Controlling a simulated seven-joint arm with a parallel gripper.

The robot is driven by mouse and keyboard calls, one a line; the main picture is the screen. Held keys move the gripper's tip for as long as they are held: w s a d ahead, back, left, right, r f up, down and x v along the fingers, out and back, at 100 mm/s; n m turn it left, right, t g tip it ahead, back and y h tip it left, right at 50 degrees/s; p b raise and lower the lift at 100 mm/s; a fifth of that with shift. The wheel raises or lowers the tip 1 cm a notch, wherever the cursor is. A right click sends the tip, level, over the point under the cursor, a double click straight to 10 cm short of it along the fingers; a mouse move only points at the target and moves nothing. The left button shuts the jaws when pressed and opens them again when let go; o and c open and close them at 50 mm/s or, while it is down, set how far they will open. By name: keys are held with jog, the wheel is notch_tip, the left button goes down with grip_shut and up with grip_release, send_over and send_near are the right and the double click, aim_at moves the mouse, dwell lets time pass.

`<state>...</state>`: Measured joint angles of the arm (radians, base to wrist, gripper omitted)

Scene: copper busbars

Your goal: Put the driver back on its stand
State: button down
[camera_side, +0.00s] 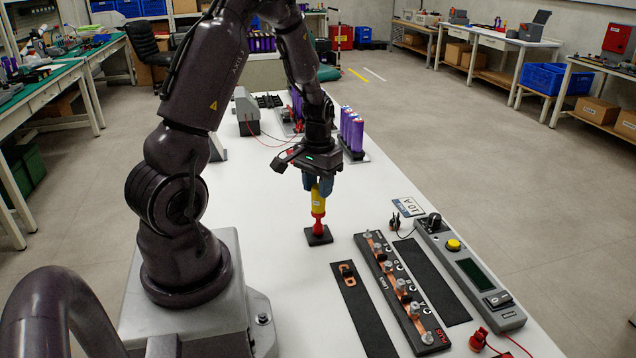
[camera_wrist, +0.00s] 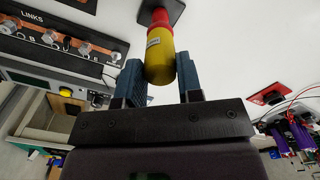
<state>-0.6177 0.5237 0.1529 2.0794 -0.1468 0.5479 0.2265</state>
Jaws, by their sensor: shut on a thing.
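The driver (camera_side: 319,199) has a yellow upper body and a red lower part, and it stands upright. My gripper (camera_side: 318,186) is shut on its yellow upper body from above. In the wrist view my gripper's two blue fingers (camera_wrist: 160,80) sit either side of the yellow driver (camera_wrist: 159,56). The small black square stand (camera_side: 319,236) is on the white table, directly under the driver's red end. The red end appears to meet the stand; whether it is fully seated I cannot tell. The stand also shows in the wrist view (camera_wrist: 172,8).
A black links board (camera_side: 400,290) with copper bars and several studs lies to the right. Dark mats (camera_side: 362,315) flank it, one holding a copper link (camera_side: 347,272). A grey tester (camera_side: 470,270) stands further right. Purple cells (camera_side: 352,132) stand behind my gripper.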

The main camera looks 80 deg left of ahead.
jog(key=c, duration=0.7)
grip_release()
jog(key=shift+r, duration=3)
